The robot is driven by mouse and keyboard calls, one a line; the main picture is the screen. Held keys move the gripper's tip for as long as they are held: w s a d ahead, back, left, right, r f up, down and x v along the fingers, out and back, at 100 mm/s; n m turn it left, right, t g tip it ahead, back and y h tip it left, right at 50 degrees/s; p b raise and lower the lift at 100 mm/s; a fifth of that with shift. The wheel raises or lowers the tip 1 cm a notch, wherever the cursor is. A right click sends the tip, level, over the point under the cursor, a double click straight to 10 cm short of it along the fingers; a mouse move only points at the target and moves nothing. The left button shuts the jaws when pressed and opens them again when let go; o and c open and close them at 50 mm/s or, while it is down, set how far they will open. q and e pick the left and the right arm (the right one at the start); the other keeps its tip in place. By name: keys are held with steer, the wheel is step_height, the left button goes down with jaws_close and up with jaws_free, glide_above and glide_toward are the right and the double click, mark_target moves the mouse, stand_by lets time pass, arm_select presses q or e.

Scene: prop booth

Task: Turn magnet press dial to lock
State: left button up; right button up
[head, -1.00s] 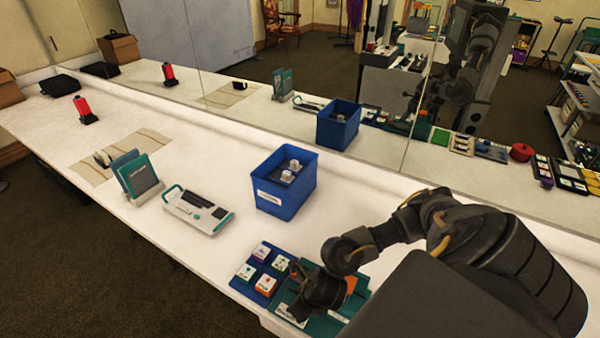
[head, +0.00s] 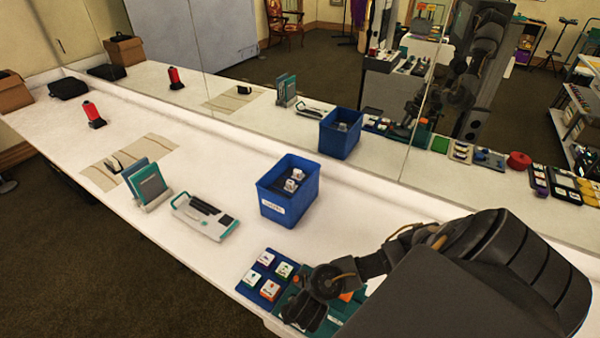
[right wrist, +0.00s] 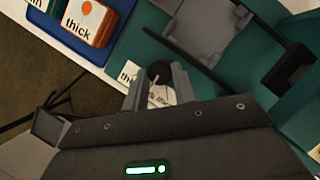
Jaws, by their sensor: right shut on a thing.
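The magnet press shows in the right wrist view as a teal base (right wrist: 228,98) carrying a grey block (right wrist: 205,28) with a black bar at its right. A small round black knob, which looks like the dial (right wrist: 160,72), sits between the fingertips of my right gripper (right wrist: 159,80). The fingers are shut on it, and its markings cannot be read. A white label with partly hidden print lies beside and below the fingers. In the head view my right gripper (head: 305,314) is over the teal base at the table's front edge, and my arm hides much of the press. My left gripper is not in view.
A blue tray of picture tiles (head: 248,279) lies just left of the press. Behind it stands a blue bin (head: 287,208). A white-and-teal device (head: 205,217) and a teal folder rack (head: 152,202) are farther left. A mirror lines the table's back.

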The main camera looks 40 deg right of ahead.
steer(key=shift+w+d+r, duration=0.1)
steer(key=shift+w, duration=0.05)
steer(key=o, duration=0.7)
steer(key=p+v, duration=0.1)
steer(key=v, duration=0.1)
steer(key=p+v, duration=0.1)
steer(key=v, duration=0.1)
steer(key=p+v, duration=0.1)
steer(key=v, duration=0.1)
steer(key=shift+a, duration=0.3)
steer(key=shift+d+v, duration=0.2)
steer(key=shift+v, duration=2.15)
